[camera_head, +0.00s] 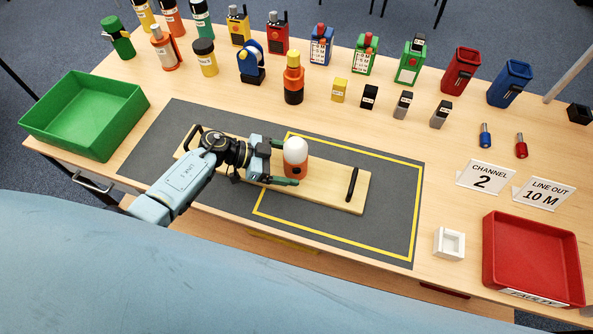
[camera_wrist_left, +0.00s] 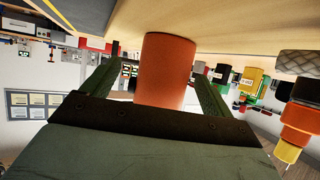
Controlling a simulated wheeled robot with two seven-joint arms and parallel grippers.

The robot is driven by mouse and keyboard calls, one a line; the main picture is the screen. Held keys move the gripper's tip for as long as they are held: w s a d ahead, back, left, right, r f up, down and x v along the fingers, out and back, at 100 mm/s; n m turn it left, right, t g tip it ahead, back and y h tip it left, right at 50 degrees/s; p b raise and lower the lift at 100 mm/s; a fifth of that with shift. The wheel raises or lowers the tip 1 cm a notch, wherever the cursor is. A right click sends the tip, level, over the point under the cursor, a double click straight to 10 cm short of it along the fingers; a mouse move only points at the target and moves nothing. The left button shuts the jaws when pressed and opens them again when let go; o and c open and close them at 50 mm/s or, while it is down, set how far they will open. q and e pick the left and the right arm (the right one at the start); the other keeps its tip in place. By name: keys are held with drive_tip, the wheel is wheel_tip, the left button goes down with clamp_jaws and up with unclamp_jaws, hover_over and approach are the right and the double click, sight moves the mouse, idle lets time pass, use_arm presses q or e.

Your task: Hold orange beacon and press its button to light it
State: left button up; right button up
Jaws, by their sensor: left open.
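The orange beacon (camera_head: 295,160) with a white dome stands upright on a wooden board (camera_head: 335,188) with black handles, on the grey mat. Its dome looks white and I cannot see a button. My left gripper (camera_head: 291,164) is open, with its fingers on either side of the beacon's lower body. In the left wrist view the beacon's orange body (camera_wrist_left: 166,70) stands between the two green fingers (camera_wrist_left: 155,85), with gaps beside it. My right gripper is not in view.
A green tray (camera_head: 52,135) stands at the left and a red tray (camera_head: 490,260) at the right. An orange-black bottle (camera_head: 293,85) stands behind the mat among several radios and containers. A white square holder (camera_head: 449,244) is near the front edge. The mat's right part is clear.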

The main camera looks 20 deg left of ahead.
use_arm(q)
drive_tip(key=shift+w+d+f, duration=0.2)
drive_tip(key=shift+d+f, duration=0.1)
drive_tip(key=shift+d, duration=0.2)
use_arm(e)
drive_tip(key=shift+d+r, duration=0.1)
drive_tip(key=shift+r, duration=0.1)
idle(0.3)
use_arm(q)
drive_tip(key=c, duration=1.3)
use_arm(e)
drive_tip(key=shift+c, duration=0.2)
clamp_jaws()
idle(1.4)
